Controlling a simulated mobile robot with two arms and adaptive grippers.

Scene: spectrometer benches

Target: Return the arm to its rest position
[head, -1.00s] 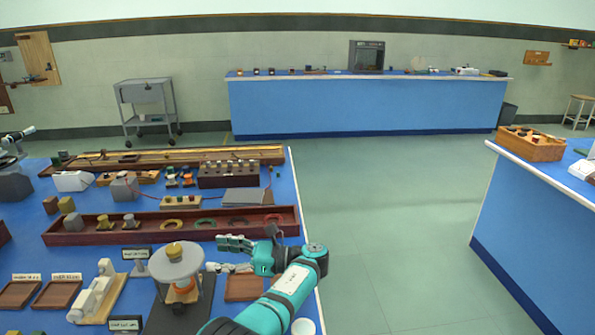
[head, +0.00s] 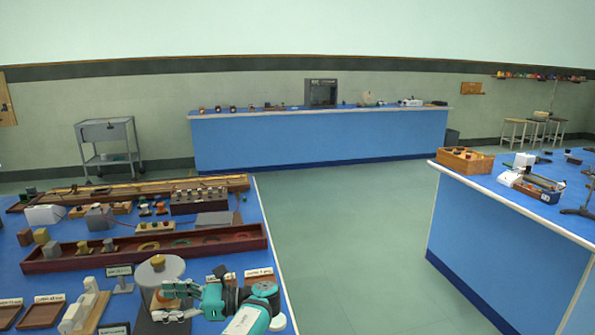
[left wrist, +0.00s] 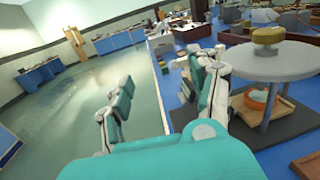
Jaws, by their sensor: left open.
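My left gripper (head: 170,302) is in the lower part of the head view, over the near bench. Its teal fingers point left and stand in front of the round grey disc stand with a brass knob (head: 158,267). In the left wrist view my left gripper (left wrist: 162,88) is open. The disc stand (left wrist: 268,62) is just to the right of the fingers there, and I cannot tell the exact gap. My right gripper is not in view.
The near bench (head: 255,215) holds a long dark-red tray (head: 85,262), a block with several cylinders (head: 200,206) and small labelled trays. Open floor (head: 340,230) lies to its right. A second bench (head: 500,245) stands at the right, and a long blue one (head: 300,140) at the back.

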